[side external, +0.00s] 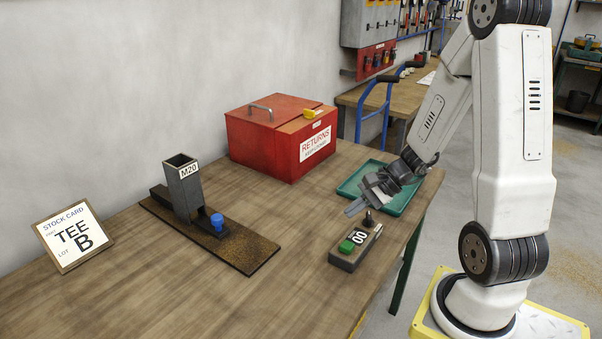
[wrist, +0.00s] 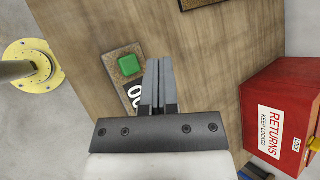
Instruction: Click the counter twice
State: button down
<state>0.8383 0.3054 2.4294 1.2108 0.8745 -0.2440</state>
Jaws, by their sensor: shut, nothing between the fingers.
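The counter (side external: 355,247) is a small dark box near the table's right front edge. It has a green button (side external: 346,246), a white display reading 00 and a dark knob at its far end. In the wrist view the counter (wrist: 131,84) lies just left of my fingers, with its green button (wrist: 128,65) in full view and its display partly hidden by my gripper. My gripper (side external: 354,208) is shut and empty. It is above the counter and apart from the button; the fingers point down and left in the side view.
A green tray (side external: 347,190) lies behind the counter. A red returns box (side external: 262,150) stands at the back. A grey M20 holder (side external: 186,196) with a blue piece (side external: 217,222) stands on a brown board (side external: 247,262). A stock card (side external: 73,236) stands at the left.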

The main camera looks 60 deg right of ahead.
aim_at(343, 244)
jog(key=shift+f, duration=3.4)
jog(key=shift+f, duration=1)
dwell(0.8)
jog(key=shift+r, duration=1)
jog(key=shift+r, duration=0.15)
jog(key=shift+r, duration=2.35)
